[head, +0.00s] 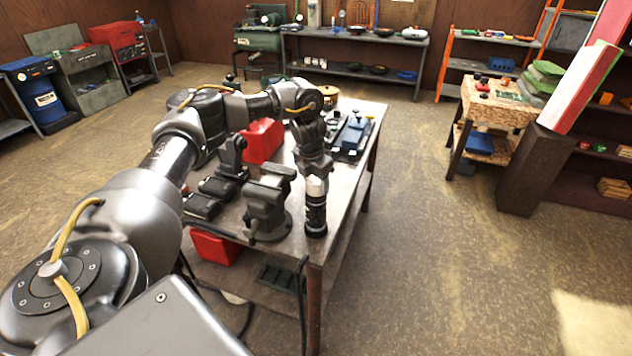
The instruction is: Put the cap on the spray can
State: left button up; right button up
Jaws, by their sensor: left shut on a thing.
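The spray can (316,215) is dark with a pale marking and stands upright at the near right corner of the workbench (345,225). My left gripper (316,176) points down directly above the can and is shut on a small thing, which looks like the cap. The cap is mostly hidden by the fingers, and its edges cannot be made out. A light silvery band shows between the fingers and the dark can body. I cannot tell whether cap and can touch. My right gripper is not in view.
A grey vise (267,205) stands close left of the can. Floor (430,250) to the right is clear. A small wooden table (505,105) stands beyond.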

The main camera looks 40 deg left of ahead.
aim_at(312, 181)
pick_arm(q)
jog(key=shift+f, duration=0.3)
jog(key=o, duration=0.7)
jog(key=shift+c, duration=0.2)
jog(key=shift+s+r, duration=0.2)
jog(key=shift+r, duration=1.05)
jog(key=shift+s+r, duration=0.2)
jog(key=shift+r, duration=1.2)
jog(key=shift+s+r, duration=0.25)
jog(key=shift+r, duration=1.15)
jog(key=shift+s+r, duration=0.2)
jog(key=shift+r, duration=1.2)
